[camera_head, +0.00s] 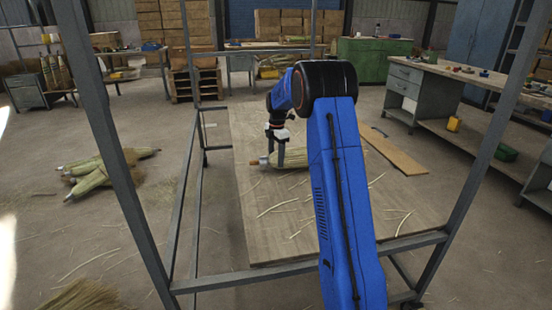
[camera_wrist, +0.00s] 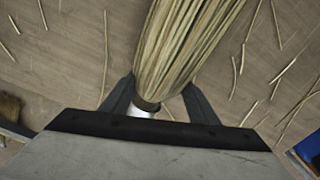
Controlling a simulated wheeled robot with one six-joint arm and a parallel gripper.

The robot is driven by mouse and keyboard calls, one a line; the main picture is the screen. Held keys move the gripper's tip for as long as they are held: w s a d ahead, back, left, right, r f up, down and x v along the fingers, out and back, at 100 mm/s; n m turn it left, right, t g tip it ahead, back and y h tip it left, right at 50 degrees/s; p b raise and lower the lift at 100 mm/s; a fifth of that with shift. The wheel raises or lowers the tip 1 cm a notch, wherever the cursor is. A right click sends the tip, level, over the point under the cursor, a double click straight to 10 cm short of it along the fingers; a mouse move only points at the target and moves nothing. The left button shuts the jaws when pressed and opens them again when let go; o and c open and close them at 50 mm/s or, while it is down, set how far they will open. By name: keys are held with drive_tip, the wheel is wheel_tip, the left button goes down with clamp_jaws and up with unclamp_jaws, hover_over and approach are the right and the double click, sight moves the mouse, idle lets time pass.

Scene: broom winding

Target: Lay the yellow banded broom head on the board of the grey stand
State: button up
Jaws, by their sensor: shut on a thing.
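The broom head (camera_head: 295,158) is a bundle of pale yellow-green straw with a light collar and an orange tip at its left end. It lies across the far part of the wooden board (camera_head: 275,235), inside the grey metal stand (camera_head: 215,281). My gripper (camera_head: 281,157) is shut on the broom head near its collar end. In the wrist view, the straw (camera_wrist: 190,45) runs up between both fingers, with a dark band and a silvery collar below. No yellow band can be made out. My arm hides part of the straw. I cannot tell whether it touches the board.
Loose straws are scattered over the board. Upright grey posts (camera_head: 110,140) frame the stand. More broom heads (camera_head: 90,175) lie on the floor at left. A workbench (camera_head: 470,85) stands at right.

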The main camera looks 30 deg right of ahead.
drive_tip(key=o, duration=1.3)
drive_tip(key=shift+r, duration=0.1)
